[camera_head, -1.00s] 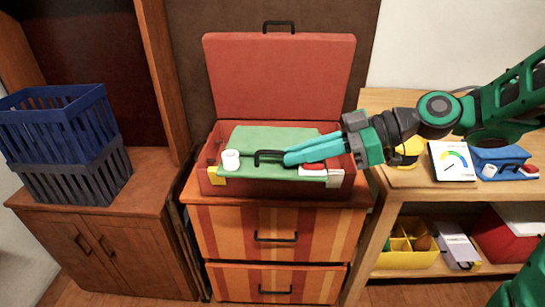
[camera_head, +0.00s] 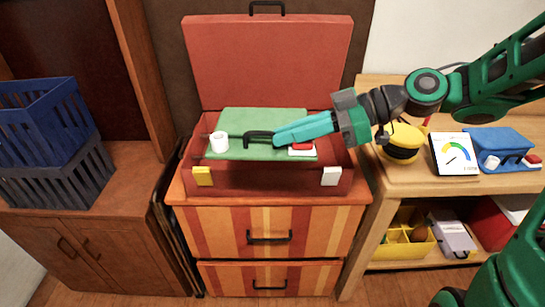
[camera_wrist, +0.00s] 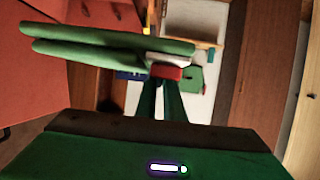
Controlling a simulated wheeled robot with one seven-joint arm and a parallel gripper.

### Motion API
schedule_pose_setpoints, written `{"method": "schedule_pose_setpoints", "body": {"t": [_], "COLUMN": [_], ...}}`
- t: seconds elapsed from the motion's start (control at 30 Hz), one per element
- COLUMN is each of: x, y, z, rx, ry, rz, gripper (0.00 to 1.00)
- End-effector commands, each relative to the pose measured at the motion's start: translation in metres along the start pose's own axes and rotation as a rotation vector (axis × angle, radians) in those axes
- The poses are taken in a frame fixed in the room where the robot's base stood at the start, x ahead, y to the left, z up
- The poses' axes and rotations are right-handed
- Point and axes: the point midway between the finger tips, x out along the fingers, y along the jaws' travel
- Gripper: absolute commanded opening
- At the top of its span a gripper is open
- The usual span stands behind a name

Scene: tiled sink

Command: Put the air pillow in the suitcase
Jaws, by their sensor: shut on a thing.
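The air pillow, a flat green slab (camera_head: 262,121) with a black handle, a white cylinder and a red-and-white piece, is at the open red suitcase (camera_head: 265,176). It lies within the suitcase's opening in the head view, behind the front wall. I cannot tell whether it touches the bottom. My gripper (camera_head: 276,138), with teal fingers, is shut on the pillow's front edge near the black handle. In the wrist view the pillow (camera_wrist: 110,40) shows as two green layers beyond the fingertips (camera_wrist: 168,84). The suitcase lid (camera_head: 268,60) stands upright at the back.
The suitcase stands on a striped drawer cabinet (camera_head: 268,220). Blue (camera_head: 40,122) and grey (camera_head: 62,172) crates are stacked at the left.

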Motion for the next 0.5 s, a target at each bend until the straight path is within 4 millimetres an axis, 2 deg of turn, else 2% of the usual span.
{"method": "schedule_pose_setpoints", "body": {"t": [0.5], "x": [0.018], "y": [0.077], "z": [0.044], "rx": [0.001], "ry": [0.002], "rz": [-0.001], "gripper": [0.00]}}
